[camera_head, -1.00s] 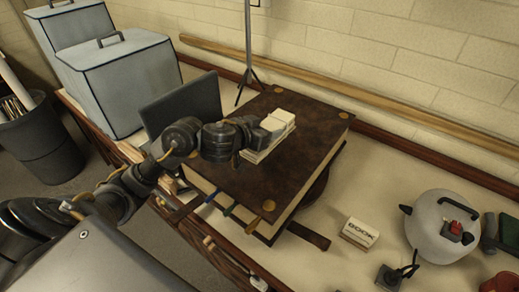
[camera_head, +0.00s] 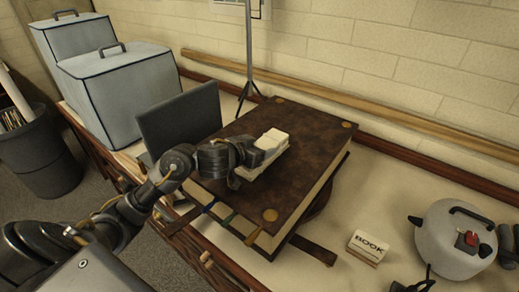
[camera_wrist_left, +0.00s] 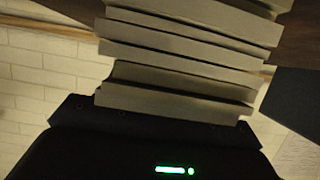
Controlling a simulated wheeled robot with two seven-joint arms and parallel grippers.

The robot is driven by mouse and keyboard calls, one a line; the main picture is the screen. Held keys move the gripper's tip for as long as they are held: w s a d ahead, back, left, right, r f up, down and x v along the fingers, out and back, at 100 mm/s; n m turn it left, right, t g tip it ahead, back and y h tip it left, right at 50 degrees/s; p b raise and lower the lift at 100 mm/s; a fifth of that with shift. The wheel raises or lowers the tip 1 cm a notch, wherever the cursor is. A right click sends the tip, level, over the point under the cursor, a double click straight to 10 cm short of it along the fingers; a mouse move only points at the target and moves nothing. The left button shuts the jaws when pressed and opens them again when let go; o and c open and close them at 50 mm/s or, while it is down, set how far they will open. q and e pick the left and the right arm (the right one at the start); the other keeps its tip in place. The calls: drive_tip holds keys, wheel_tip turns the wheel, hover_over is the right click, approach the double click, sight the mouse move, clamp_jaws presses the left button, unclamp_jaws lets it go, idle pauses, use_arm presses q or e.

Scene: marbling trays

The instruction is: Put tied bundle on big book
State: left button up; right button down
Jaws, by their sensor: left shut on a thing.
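The tied bundle (camera_head: 272,143) is a pale stack of thick paper slabs. My left gripper (camera_head: 248,156) is shut on it, over the cover of the big book. The bundle also fills the upper part of the left wrist view (camera_wrist_left: 185,50), its layers edge-on. The big book (camera_head: 315,165) is brown, with brass corner studs and coloured ribbons, and lies flat on the bench. I cannot tell whether the bundle touches the cover. My gripper hides the bundle's near end.
A white card marked BOOK (camera_head: 368,247) and a grey kettle-like pot (camera_head: 440,245) stand right of the book. A dark upright panel (camera_head: 180,122) and grey lidded boxes (camera_head: 120,95) stand left. A thin stand (camera_head: 249,60) rises behind. Most of the cover is clear.

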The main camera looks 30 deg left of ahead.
use_arm(q)
drive_tip(key=shift+f, duration=0.1)
drive_tip(key=o, duration=1.2)
drive_tip(key=shift+o, duration=0.2)
drive_tip(key=shift+r, duration=0.25)
drive_tip(key=p+v, duration=0.4)
drive_tip(key=v, duration=0.8)
drive_tip(key=shift+f, duration=0.2)
